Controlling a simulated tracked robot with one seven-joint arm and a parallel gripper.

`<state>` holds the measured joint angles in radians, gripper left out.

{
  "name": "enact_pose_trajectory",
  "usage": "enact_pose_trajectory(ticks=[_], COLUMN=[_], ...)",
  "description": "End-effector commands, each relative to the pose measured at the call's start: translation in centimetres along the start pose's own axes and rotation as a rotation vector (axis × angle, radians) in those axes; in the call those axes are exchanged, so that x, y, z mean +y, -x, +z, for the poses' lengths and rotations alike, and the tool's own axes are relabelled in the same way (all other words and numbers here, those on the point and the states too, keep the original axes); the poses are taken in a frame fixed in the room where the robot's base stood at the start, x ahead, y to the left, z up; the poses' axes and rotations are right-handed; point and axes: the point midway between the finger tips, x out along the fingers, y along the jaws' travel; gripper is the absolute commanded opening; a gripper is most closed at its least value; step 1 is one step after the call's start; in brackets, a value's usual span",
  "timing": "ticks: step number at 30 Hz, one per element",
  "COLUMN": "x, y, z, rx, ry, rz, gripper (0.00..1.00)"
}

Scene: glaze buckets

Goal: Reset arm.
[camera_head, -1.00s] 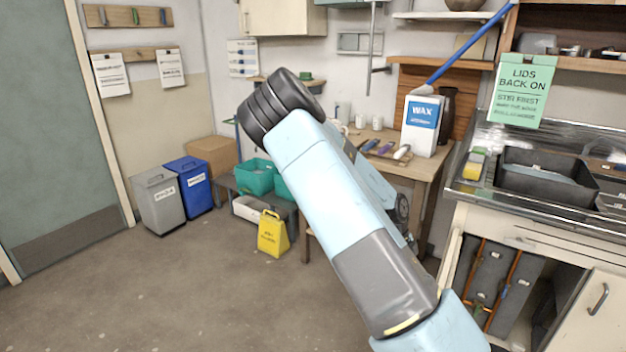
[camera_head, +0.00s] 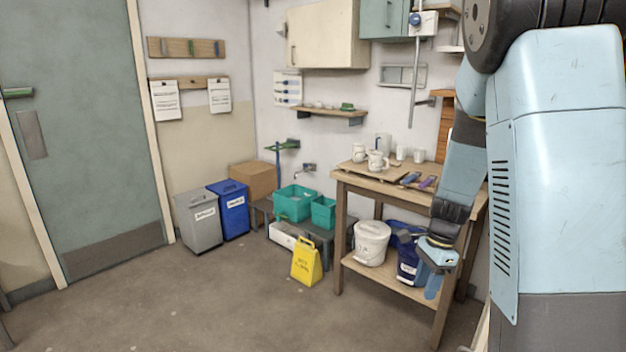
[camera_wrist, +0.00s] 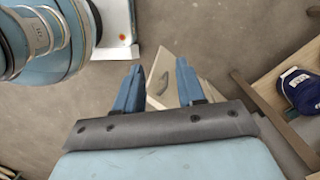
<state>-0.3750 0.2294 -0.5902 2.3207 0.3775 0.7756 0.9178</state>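My arm stands folded at the right of the head view, covering what lies behind it. My gripper (camera_head: 434,285) hangs low in front of the wooden table, near the blue bucket (camera_head: 409,262) on its lower shelf. In the wrist view my gripper (camera_wrist: 158,85) shows two blue fingers spread apart with nothing between them. A pale panel with a handle (camera_wrist: 167,75) shows beyond the fingers, some way off. The blue bucket also shows at the right of the wrist view (camera_wrist: 304,92).
The wooden table (camera_head: 352,184) bears several mugs. A white bucket (camera_head: 371,244) stands on its lower shelf. A yellow floor sign (camera_head: 306,262), teal crates (camera_head: 293,205), a grey bin (camera_head: 199,222) and a blue bin (camera_head: 231,210) stand left of it.

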Motion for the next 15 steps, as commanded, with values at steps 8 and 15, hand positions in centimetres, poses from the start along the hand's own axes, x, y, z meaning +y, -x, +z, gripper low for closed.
enact_pose_trajectory(ticks=[8,15], x=[2.3,5.0], y=[5.6,10.0], z=[2.7,4.6], rx=[-0.019,0.024], ry=[0.304,0.568], rz=[-0.107,-0.195], gripper=[0.39,0.39])
